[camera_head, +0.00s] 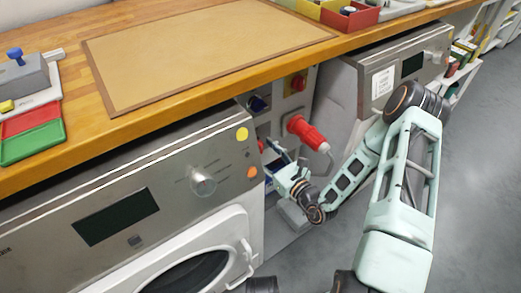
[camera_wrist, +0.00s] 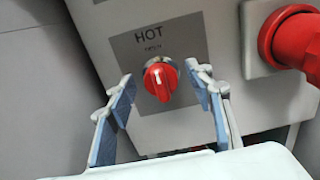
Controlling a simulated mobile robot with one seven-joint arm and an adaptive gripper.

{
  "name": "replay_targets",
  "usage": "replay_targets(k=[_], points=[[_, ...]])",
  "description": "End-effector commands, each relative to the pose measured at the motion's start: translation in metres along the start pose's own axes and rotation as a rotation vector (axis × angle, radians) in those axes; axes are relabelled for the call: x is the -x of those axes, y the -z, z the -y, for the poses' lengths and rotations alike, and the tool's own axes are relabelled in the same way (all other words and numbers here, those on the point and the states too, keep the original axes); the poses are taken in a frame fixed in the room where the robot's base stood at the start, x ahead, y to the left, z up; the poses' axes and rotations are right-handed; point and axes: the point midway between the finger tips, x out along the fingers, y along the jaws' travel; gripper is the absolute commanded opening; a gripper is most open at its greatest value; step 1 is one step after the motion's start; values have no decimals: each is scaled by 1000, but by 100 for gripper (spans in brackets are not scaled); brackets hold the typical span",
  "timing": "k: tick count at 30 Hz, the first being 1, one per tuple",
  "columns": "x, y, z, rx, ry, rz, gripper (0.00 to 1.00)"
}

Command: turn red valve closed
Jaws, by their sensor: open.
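The red valve (camera_wrist: 160,80) is a round knob with a raised grip bar, on a grey plate marked HOT. In the wrist view its bar stands close to upright. My gripper (camera_wrist: 162,84) is open, with one blue-padded finger on each side of the knob and a gap showing on both sides. In the head view my gripper (camera_head: 273,153) reaches into the gap between the two machines. A small red spot (camera_head: 262,146) by its fingertips may be the valve; it is mostly hidden there.
A large red plug (camera_wrist: 294,38) juts out right of the valve; it also shows in the head view (camera_head: 305,131). A washing machine (camera_head: 150,205) stands left, another machine (camera_head: 350,85) right. The wooden worktop (camera_head: 215,75) overhangs above. Grey floor is open at right.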

Motion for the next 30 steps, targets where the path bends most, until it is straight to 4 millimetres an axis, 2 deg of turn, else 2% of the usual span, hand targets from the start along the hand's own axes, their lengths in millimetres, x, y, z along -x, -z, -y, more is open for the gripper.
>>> replay_targets(k=[4, 12, 24, 30], points=[[-10, 0, 0, 1, 0, 2, 48], [-11, -1, 0, 0, 0, 1, 48], [-11, 0, 0, 0, 0, 1, 7], [-10, -1, 0, -16, 1, 0, 7]])
